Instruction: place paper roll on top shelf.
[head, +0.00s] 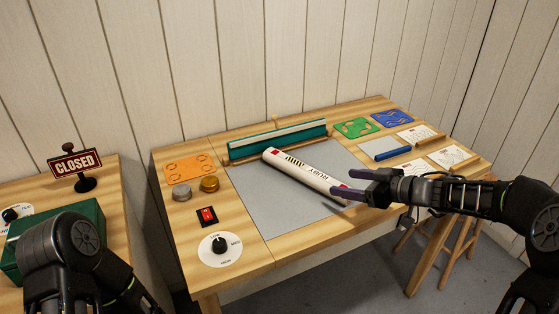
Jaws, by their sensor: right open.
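The paper roll (300,172) is a long white tube with a red end, dark lettering and a striped mark. It lies at a slant on the grey panel of the wooden table. My right gripper (341,182) is open at the near right end of the roll, with its two purple fingers pointing left. Whether the fingers touch the roll I cannot tell. My left arm shows at the lower left, but its gripper is not seen. No shelf can be made out in this view.
A teal bar (280,140) lies behind the roll. Orange (189,168), green (356,128) and blue (392,118) templates, a red switch (206,216) and a dial (220,249) are on the table. A CLOSED sign (75,163) and green box (58,240) stand left.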

